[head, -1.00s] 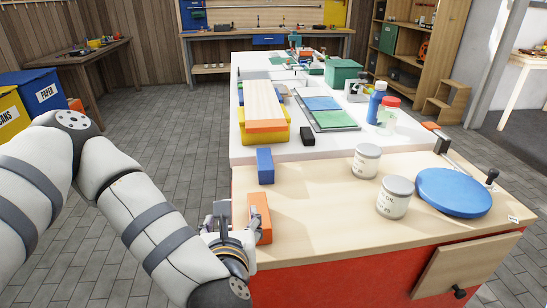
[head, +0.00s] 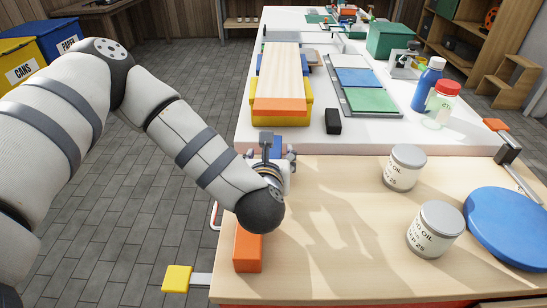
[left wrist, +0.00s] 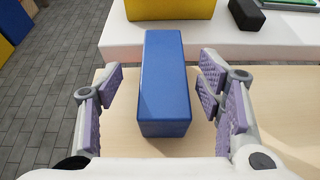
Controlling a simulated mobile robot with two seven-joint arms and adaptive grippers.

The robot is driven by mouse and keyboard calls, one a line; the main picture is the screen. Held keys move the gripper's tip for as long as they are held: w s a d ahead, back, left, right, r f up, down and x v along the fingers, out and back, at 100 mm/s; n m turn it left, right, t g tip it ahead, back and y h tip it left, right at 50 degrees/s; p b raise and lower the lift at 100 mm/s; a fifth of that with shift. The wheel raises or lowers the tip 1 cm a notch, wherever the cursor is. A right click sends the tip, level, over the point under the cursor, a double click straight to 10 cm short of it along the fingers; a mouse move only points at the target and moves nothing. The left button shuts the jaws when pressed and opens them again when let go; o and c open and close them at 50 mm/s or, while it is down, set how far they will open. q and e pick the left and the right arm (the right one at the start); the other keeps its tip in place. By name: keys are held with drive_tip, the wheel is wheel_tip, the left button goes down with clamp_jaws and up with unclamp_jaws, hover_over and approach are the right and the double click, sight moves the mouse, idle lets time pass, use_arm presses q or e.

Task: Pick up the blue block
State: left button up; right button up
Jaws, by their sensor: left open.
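The blue block (left wrist: 163,85) lies on the pale wooden bench top, lengthwise in the left wrist view. My right gripper is not in view.
Two oil cans (head: 404,168) and a blue disc (head: 510,230) are to the right. The middle of the wooden top is clear.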

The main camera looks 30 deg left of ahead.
sight(272, 154)
use_arm(q)
drive_tip(key=x, duration=0.3)
drive_tip(key=shift+w+f, duration=0.2)
drive_tip(key=shift+w, duration=0.05)
drive_tip(key=shift+d+r, duration=0.1)
drive_tip(key=c, duration=1.4)
drive_tip(key=shift+o, duration=0.2)
